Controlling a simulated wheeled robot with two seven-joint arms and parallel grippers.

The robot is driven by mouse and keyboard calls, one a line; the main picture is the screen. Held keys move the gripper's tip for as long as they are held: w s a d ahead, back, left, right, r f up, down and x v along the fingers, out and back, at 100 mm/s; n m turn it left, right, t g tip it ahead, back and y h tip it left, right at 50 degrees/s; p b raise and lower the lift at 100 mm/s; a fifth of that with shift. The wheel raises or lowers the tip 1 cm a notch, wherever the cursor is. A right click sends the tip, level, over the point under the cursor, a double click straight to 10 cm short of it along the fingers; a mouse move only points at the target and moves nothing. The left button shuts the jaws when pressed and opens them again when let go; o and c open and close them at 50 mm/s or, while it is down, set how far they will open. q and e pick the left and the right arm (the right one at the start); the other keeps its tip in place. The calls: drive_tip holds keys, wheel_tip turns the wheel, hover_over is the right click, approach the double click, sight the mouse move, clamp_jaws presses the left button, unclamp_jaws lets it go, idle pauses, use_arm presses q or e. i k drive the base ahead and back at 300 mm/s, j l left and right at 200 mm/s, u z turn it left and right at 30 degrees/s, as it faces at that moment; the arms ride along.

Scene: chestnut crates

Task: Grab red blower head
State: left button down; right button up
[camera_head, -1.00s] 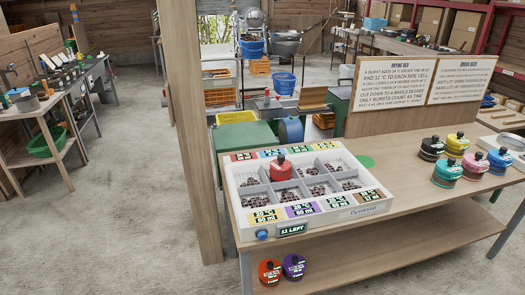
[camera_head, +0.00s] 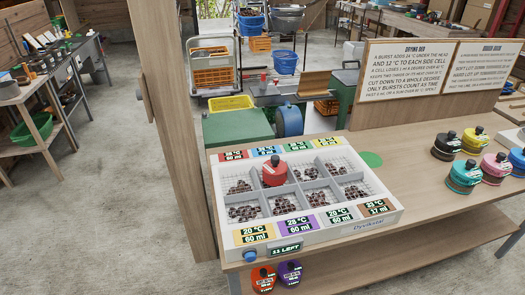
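The red blower head (camera_head: 275,172) is a squat red knob with a black top. It sits upright on the white drying bed (camera_head: 385,218), over a back-row cell left of the bed's middle. The bed has several cells holding chestnuts, coloured labels with temperatures and ml values, and a display (camera_head: 286,249) reading "11 LEFT". Another red or orange-red head (camera_head: 263,279) lies on the shelf below, beside a purple one (camera_head: 289,273). Neither of my grippers is in view.
Black (camera_head: 446,145), yellow (camera_head: 474,141), teal (camera_head: 463,176), pink (camera_head: 494,168) and blue (camera_head: 517,160) heads stand at the right of the wooden table (camera_head: 415,165). A wooden post (camera_head: 176,130) rises at the table's left. Two sign boards stand behind.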

sight(275, 170)
drive_tip(key=i+j+z, duration=0.1)
drive_tip(key=j+z, duration=0.25)
drive_tip(key=i+j+z, duration=0.15)
drive_tip(key=z, duration=0.25)
drive_tip(key=j+z, duration=0.35)
drive_tip(key=i+l, duration=0.05)
drive_tip(key=l, duration=0.05)
